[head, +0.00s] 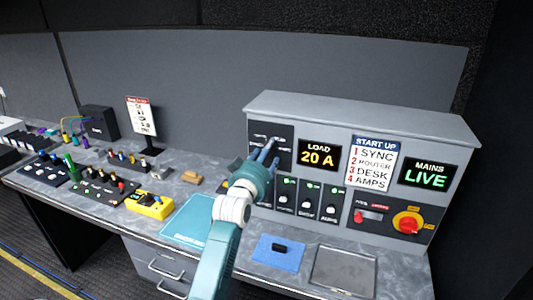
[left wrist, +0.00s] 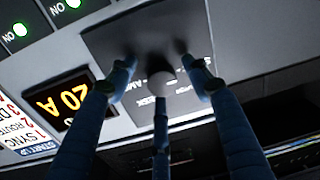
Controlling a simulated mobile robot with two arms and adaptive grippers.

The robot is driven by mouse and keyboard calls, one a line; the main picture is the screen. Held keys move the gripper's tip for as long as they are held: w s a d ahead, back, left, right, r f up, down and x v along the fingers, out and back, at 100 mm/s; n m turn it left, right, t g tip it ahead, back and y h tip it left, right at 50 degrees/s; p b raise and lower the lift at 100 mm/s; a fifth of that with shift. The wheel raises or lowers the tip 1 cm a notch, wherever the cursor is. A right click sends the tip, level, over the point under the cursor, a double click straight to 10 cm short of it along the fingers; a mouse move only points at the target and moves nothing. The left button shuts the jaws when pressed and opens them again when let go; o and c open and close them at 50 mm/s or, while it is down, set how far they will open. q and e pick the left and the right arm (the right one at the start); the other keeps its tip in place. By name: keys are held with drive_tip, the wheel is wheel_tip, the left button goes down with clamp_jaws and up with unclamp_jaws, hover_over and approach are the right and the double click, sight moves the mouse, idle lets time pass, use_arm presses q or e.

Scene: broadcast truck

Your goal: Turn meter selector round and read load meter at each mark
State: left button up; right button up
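The load meter (head: 318,155) on the grey console reads "LOAD 20 A" in yellow. It also shows, upside down, in the left wrist view (left wrist: 64,103). The meter selector is on the dark panel (head: 285,133) left of the meter, mostly hidden by my gripper in the head view. My right gripper is not in view.
The console also holds a start-up list (head: 374,163), a "MAINS LIVE" display (head: 428,175), breaker switches (head: 308,203) and a red rotary switch on yellow (head: 407,223). A blue cloth (head: 278,252) and a grey tray (head: 343,270) lie in front. Control boxes fill the desk's left.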

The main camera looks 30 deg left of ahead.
use_arm(q)
drive_tip(key=shift+r, duration=0.15)
drive_tip(key=v, duration=1.2)
